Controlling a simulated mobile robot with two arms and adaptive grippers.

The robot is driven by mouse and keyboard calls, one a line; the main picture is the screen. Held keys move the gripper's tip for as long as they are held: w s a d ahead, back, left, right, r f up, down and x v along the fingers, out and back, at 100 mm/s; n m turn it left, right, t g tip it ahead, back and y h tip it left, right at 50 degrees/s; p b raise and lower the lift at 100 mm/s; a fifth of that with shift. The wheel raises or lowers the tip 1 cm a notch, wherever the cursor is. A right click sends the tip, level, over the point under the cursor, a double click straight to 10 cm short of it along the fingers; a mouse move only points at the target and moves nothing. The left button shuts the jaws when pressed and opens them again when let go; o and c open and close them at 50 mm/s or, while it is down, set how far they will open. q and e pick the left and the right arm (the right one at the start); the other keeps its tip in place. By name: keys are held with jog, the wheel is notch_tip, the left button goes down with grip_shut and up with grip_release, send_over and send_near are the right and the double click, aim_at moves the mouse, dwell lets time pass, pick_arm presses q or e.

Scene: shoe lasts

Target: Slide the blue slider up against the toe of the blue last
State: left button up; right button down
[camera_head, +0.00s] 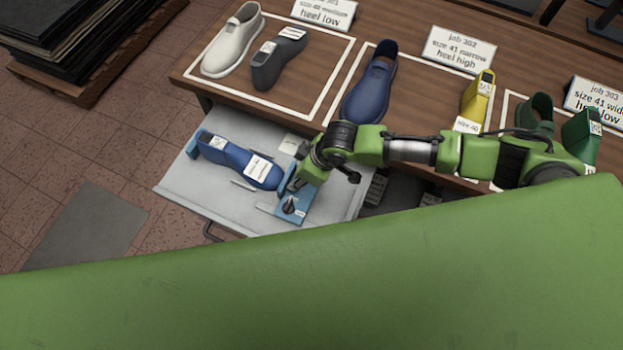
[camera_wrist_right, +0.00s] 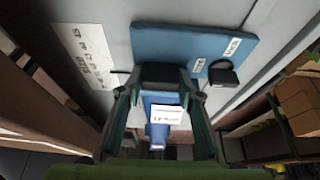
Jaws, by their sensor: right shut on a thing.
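The blue last (camera_head: 238,160) lies in the open drawer with white labels on it, its toe to the right. A small blue block (camera_head: 192,145) stands at its heel. The blue slider (camera_head: 294,203), a flat plate with a dark knob, sits just right of the toe; I cannot tell whether they touch. Its plate shows in the right wrist view (camera_wrist_right: 185,45). My right gripper (camera_head: 296,184) is over the slider and shut on it. In the right wrist view, the fingers (camera_wrist_right: 165,93) flank a blue piece with a white label. My left gripper is out of view.
The pale drawer (camera_head: 180,190) is pulled out under the wooden bench (camera_head: 425,85). Lasts, shoes and job cards (camera_head: 459,50) stand on the bench. A white card (camera_head: 293,144) lies behind my gripper. Free floor (camera_head: 90,160) is at the left.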

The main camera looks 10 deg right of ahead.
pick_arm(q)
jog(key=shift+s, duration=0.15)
pick_arm(e)
jog(key=c, duration=1.4)
grip_release()
jog(key=shift+c, duration=0.2)
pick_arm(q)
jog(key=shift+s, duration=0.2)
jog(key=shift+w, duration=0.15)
pick_arm(e)
jog(key=v, duration=1.2)
jog(key=shift+d+f, duration=0.1)
